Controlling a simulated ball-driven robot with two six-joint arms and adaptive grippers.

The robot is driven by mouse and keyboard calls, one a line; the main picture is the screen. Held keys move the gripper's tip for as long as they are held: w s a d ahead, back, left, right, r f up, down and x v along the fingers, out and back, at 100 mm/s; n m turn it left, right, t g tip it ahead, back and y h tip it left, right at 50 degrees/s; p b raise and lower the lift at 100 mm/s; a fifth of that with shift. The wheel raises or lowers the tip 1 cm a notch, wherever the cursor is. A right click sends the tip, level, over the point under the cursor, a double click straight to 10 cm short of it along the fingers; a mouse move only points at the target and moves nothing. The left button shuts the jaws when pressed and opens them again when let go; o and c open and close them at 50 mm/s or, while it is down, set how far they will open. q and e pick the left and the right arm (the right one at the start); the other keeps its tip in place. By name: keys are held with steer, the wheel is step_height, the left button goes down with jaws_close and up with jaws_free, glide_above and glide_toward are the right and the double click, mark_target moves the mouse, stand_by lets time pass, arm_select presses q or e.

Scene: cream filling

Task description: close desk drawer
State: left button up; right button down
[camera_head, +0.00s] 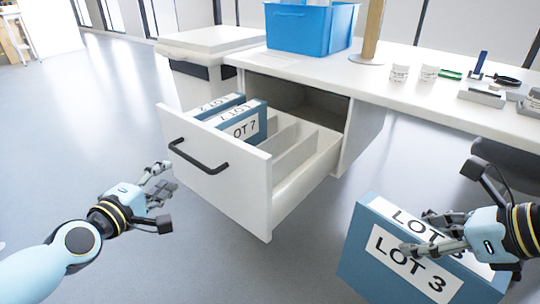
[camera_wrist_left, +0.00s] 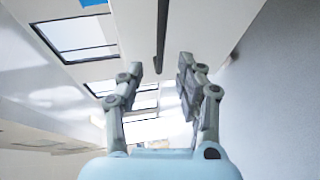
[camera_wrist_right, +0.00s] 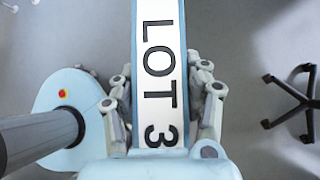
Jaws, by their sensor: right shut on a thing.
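The white desk drawer (camera_head: 215,165) is pulled far out from under the desk, with a black bar handle (camera_head: 198,150) on its front. Blue binders (camera_head: 243,122), one labelled LOT 7, stand at the drawer's left side; slots to their right are empty. My left gripper (camera_head: 163,187) is open and empty, just in front of and below the handle. The left wrist view shows its fingers (camera_wrist_left: 160,85) apart, with a dark bar beyond. My right gripper (camera_head: 425,232) is shut on a blue LOT 3 binder (camera_head: 410,262), right of the drawer. That binder also fills the right wrist view (camera_wrist_right: 158,75).
The white desktop (camera_head: 395,87) holds a blue bin (camera_head: 311,28), a wooden post (camera_head: 373,28), small white jars (camera_head: 400,74) and tools at right. A white cabinet (camera_head: 210,40) stands behind left. A wheeled chair base (camera_wrist_right: 300,105) is near my right gripper. Floor at left is clear.

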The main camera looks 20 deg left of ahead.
mark_target(189, 156)
arm_select(q)
steer(key=w, duration=0.3)
steer(key=w+f+b, duration=0.1)
steer(key=w, duration=0.3)
steer(key=w+f+b, duration=0.1)
steer(key=w, duration=0.2)
steer(key=shift+w+f, duration=0.1)
steer(key=shift+w, duration=0.15)
jaws_close()
